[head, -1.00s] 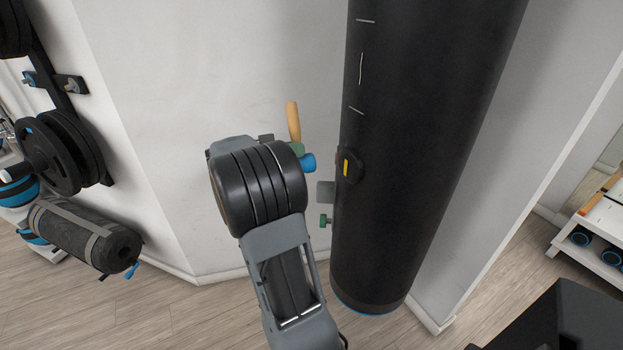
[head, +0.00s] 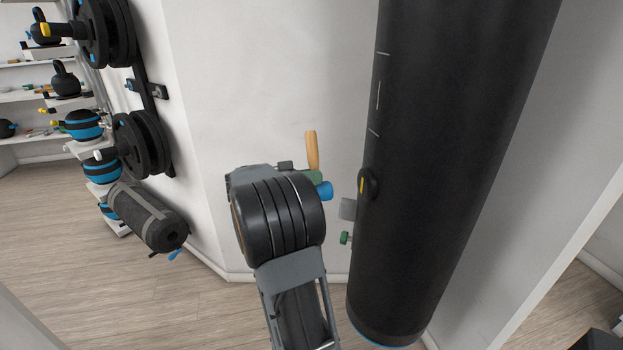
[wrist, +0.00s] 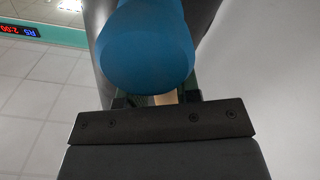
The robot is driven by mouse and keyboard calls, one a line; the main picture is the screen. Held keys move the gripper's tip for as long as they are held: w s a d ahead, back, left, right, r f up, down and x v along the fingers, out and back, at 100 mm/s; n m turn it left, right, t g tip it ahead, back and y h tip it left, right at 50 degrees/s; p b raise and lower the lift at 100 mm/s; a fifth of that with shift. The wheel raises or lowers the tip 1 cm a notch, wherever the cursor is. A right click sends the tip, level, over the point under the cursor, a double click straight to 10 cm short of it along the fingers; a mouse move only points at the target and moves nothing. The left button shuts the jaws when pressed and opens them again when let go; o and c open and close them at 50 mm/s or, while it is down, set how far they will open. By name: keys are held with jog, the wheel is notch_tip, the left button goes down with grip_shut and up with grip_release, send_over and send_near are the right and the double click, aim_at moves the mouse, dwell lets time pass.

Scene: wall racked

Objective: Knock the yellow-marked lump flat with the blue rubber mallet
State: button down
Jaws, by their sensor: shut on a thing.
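The blue mallet head (head: 326,190) is just left of the black hanging bag (head: 440,130), with a visible gap in the head view. Its tan handle (head: 312,150) points up. My gripper (head: 304,176) is shut on the mallet; my wrist hides most of the grip. In the wrist view the blue head (wrist: 147,50) fills the upper middle and hides the fingertips, with a bit of tan handle below it. The lump (head: 370,184) is a dark rounded bump with a yellow mark, standing out from the bag's left side. The wrist view does not show it.
A grey block (head: 347,209) and a green knob (head: 345,238) stick out by the bag's left side, below the lump. A white wall (head: 290,80) is behind. Weight plates (head: 140,145) and a rolled dark mat (head: 147,217) are at left. The floor there is clear.

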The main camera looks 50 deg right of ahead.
jog(key=shift+f+b, duration=0.15)
jog(key=shift+b, duration=0.4)
jog(key=b+x, duration=0.3)
jog(key=x, duration=0.2)
jog(key=shift+d, duration=0.1)
jog(key=shift+s, duration=0.1)
jog(key=shift+d, duration=0.1)
